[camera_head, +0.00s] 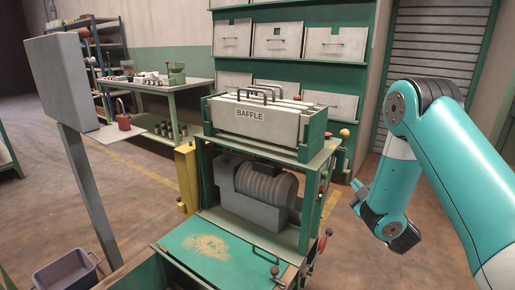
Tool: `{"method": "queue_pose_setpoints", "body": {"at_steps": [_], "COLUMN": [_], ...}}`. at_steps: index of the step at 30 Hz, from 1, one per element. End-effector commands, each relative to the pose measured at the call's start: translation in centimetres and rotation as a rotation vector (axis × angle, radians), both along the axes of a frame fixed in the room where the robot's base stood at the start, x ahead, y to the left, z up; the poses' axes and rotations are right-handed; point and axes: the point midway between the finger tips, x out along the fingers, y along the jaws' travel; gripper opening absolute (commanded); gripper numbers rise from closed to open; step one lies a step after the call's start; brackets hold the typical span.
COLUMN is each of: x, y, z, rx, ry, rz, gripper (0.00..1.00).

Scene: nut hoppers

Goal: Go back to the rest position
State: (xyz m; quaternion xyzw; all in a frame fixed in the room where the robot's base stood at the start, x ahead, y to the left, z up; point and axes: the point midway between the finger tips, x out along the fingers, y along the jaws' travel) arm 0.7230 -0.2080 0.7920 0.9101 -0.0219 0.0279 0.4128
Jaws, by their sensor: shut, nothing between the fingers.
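My teal and white arm comes in from the right edge and bends down. My gripper (358,195) is at its lower end, small in the picture, to the right of the green machine frame (310,205). It is shut and holds nothing. Clear space shows between it and the machine. The fingertips are partly dark and small, so their detail is hard to make out.
The machine carries a box of handled plates labelled BAFFLE (250,113) above a grey motor (265,187). Nuts lie on its green lid (205,250). A grey panel on a post (62,85) and a bin (66,274) stand left. Floor right of the machine is open.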

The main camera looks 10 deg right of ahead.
Motion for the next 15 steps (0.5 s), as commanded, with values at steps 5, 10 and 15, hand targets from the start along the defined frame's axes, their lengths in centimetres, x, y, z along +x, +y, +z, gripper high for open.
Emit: {"method": "queue_pose_setpoints", "body": {"at_steps": [5,10,15], "x": [0.7,0.3,-2.8], "y": [-0.2,1.6,7.3], "z": [2.1,4.7,5.8], "rx": [0.103,0.365,0.621], "ry": [0.04,0.21,0.504], "rz": [-0.096,-0.245,-0.283], "gripper": [0.0,0.0,0.0]}}
